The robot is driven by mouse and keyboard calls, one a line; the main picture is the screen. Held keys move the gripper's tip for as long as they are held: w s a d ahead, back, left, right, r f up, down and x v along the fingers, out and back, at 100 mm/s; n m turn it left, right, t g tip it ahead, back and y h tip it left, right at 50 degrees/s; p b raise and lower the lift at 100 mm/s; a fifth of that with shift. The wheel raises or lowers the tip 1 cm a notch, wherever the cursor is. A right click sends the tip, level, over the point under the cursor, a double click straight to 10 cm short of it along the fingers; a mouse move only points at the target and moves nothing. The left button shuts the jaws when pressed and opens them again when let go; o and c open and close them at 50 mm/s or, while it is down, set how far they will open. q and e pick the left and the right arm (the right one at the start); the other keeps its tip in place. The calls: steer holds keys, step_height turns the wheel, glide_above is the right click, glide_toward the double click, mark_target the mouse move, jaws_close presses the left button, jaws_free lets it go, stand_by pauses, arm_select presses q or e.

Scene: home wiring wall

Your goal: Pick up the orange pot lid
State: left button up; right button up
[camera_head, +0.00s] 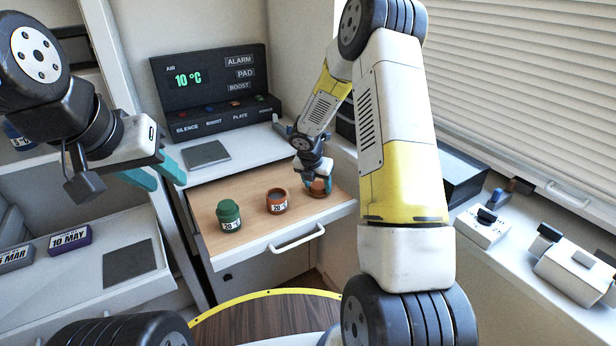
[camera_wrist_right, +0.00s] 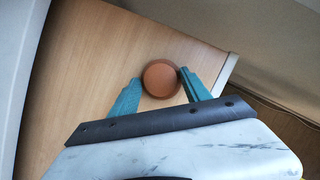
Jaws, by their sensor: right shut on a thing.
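The orange pot lid (camera_head: 319,189) is at the right end of the pulled-out drawer, at my right gripper (camera_head: 318,181). In the right wrist view the round lid (camera_wrist_right: 160,78) sits between the teal fingertips of that gripper (camera_wrist_right: 161,80), which is shut on it. I cannot tell whether the lid touches the wood. The orange pot (camera_head: 277,203), marked 20 °C, stands uncovered to its left. My left gripper (camera_head: 168,183) is open and empty, in the air left of the drawer.
A green pot (camera_head: 229,216) with its lid on stands at the drawer's left. The drawer (camera_head: 253,189) has a white front handle (camera_head: 297,238). A dark control panel (camera_head: 210,85) stands behind. Switch boxes (camera_head: 482,227) sit on the right ledge.

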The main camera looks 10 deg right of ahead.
mark_target(319, 184)
steer(key=shift+r, duration=0.1)
steer(key=shift+c, duration=1.3)
steer(key=shift+r, duration=0.3)
steer(key=r, duration=0.3)
steer(key=shift+s, duration=0.2)
steer(key=s+a+r, duration=0.1)
steer(key=s+a, duration=0.1)
steer(key=s, duration=0.5)
steer(key=s+a, duration=0.3)
steer(key=s, duration=0.4)
steer(key=w+a+r, duration=0.3)
steer(key=w, duration=0.2)
steer(key=shift+w+r, duration=0.2)
steer(key=shift+m+h, duration=0.3)
steer(key=shift+m, duration=0.2)
steer(key=w+a+r, duration=0.1)
steer(key=a, duration=0.1)
steer(key=w+a+r, duration=0.1)
steer(key=a+r, duration=0.1)
steer(key=w+a+r, duration=0.1)
steer(key=w+a, duration=0.1)
steer(key=shift+w+a+r, duration=0.1)
steer(key=shift+a+r, duration=0.15)
steer(key=shift+r, duration=0.05)
jaws_close()
